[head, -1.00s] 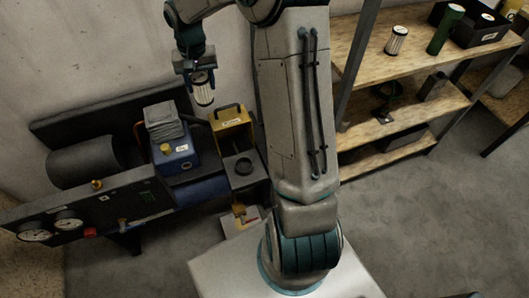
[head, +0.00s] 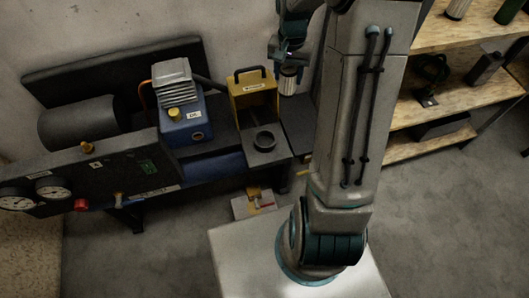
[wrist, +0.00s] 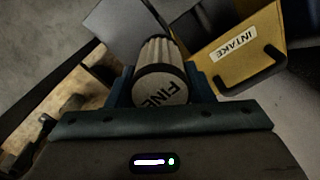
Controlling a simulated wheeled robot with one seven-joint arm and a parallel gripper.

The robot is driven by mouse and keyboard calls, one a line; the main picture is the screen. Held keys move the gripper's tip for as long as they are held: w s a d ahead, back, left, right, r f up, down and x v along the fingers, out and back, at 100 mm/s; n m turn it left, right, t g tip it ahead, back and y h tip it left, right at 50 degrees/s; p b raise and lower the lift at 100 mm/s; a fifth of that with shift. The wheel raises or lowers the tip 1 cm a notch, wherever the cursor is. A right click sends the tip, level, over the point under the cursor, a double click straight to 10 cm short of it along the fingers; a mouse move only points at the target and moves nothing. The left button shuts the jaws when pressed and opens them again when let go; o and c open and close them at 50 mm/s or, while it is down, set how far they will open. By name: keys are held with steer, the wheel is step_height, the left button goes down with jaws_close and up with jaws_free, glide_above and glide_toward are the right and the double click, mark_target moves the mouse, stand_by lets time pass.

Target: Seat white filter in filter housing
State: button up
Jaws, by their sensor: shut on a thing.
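The white filter (head: 288,82) is pleated with dark end caps. In the wrist view the white filter (wrist: 158,52) shows an end face marked "FINE". My gripper (head: 289,64) is shut on it, with one finger on each side, and holds it upright just right of the yellow intake box. The filter housing appears to be this yellow box (head: 240,92), labelled "INTAKE" in the wrist view (wrist: 262,52), with a black handle, plus a dark round ring (head: 264,140) in front of it. The ring looks empty. Filter and housing are apart; the filter's exact height is unclear.
A blue compressor (head: 186,138) with a grey finned top stands left of the housing. A gauge panel (head: 100,170) is at the front left. A wooden shelf (head: 450,95) stands on the right. Dark bench surface (head: 298,122) lies clear right of the ring.

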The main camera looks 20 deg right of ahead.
step_height(320, 180, down, 4)
steer(key=s+d+m+b, duration=0.1)
steer(key=s+d+b, duration=0.1)
steer(key=b, duration=0.2)
glide_toward(265, 143)
steer(key=shift+f+b, duration=0.4)
steer(key=shift+f, duration=0.85)
steer(key=shift+f, duration=0.25)
steer(key=o, duration=1)
steer(key=shift+r, duration=0.1)
